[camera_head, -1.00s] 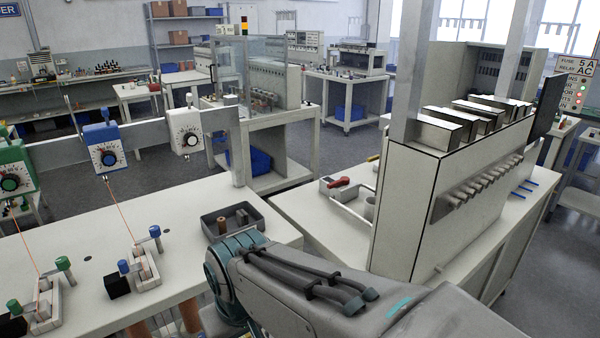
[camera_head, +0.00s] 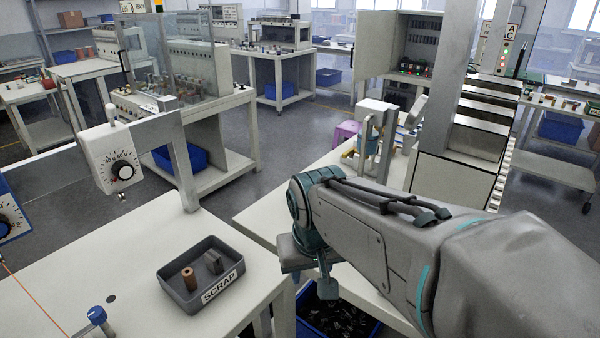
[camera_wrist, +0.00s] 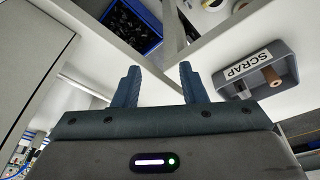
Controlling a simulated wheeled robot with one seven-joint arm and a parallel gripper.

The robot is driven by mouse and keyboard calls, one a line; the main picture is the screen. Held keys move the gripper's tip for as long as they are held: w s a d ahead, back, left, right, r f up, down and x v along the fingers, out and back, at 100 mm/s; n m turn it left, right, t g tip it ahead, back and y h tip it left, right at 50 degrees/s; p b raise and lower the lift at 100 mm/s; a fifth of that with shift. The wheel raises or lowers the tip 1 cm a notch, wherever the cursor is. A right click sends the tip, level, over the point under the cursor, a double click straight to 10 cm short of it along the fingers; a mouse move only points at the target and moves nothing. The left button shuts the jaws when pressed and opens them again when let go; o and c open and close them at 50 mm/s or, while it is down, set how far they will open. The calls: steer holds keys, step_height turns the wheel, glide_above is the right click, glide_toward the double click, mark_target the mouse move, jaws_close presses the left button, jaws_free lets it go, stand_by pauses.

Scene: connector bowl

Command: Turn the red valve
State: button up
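I see no red valve in either view now. A red handle showed on the right-hand bench a second ago, and my arm now covers part of that bench (camera_head: 258,212). My gripper (camera_wrist: 160,85) is open in the wrist view, with its two dark fingers apart and nothing between them. In the head view my arm reaches over the gap between the two benches, and the gripper end is partly hidden below it.
A grey SCRAP tray (camera_head: 228,285) holding a brown cylinder and a grey piece stands on the left bench (camera_head: 120,270). A blue bin (camera_wrist: 150,22) with dark pieces sits low in the gap. A white cabinet (camera_head: 450,185) stands on the right bench.

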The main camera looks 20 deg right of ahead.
steer(key=w+d+r+m+h+p, duration=0.1)
steer(key=w+d+r+m, duration=0.15)
steer(key=w, duration=0.65)
steer(key=w+d+r+m+h, duration=0.1)
steer(key=w+r+m, duration=0.15)
steer(key=w, duration=0.65)
steer(key=w+d+f+m+h+p, duration=0.1)
steer(key=w+d+f+m, duration=0.15)
steer(key=w, duration=0.65)
steer(key=w+d+f+m, duration=0.1)
steer(key=w+d+m, duration=0.2)
steer(key=w, duration=0.7)
steer(key=x, duration=0.4)
steer(key=p+x, duration=0.1)
steer(key=x, duration=0.4)
steer(key=d+p+x, duration=0.1)
steer(key=x, duration=0.3)
steer(key=shift+s+f, duration=0.1)
steer(key=shift+s, duration=0.25)
steer(key=shift+c, duration=0.4)
